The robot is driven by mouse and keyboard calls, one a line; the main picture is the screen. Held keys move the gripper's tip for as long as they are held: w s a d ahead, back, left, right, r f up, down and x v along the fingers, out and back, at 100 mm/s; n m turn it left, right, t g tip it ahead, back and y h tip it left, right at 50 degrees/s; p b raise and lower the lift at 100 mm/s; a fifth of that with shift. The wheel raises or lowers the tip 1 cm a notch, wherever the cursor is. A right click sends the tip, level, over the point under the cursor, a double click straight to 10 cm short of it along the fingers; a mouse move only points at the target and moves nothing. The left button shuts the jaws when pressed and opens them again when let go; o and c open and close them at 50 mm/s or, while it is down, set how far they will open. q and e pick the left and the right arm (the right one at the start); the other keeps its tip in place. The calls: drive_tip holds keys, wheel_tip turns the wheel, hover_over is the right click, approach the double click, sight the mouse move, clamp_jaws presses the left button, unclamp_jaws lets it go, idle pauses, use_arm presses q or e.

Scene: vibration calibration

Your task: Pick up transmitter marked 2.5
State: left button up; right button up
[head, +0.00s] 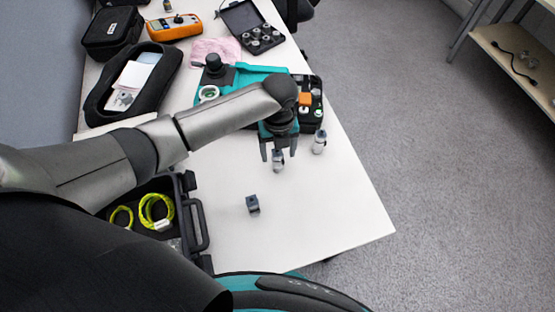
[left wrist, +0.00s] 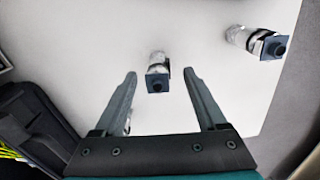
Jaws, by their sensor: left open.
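A small silver transmitter with a dark square end (left wrist: 157,64) stands on the white table. In the left wrist view it sits between the fingertips of my open left gripper (left wrist: 160,74), apart from both. The head view shows the same transmitter (head: 278,161) under and between the fingers of the left gripper (head: 277,150). A second similar transmitter (head: 319,142) stands to its right, outside the fingers; it also shows at the upper right of the left wrist view (left wrist: 246,38). No marking such as 2.5 is legible on either. My right gripper is not seen.
An open black case with yellow cables (head: 190,215) is at left. A teal case (head: 250,72) with small parts lies behind the gripper. The table's right edge is near the second transmitter.

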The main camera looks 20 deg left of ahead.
use_arm(q)
drive_tip(key=shift+f+b, duration=0.3)
drive_tip(key=shift+f, duration=1.25)
drive_tip(key=shift+c, duration=0.3)
drive_tip(key=shift+a, duration=0.1)
clamp_jaws()
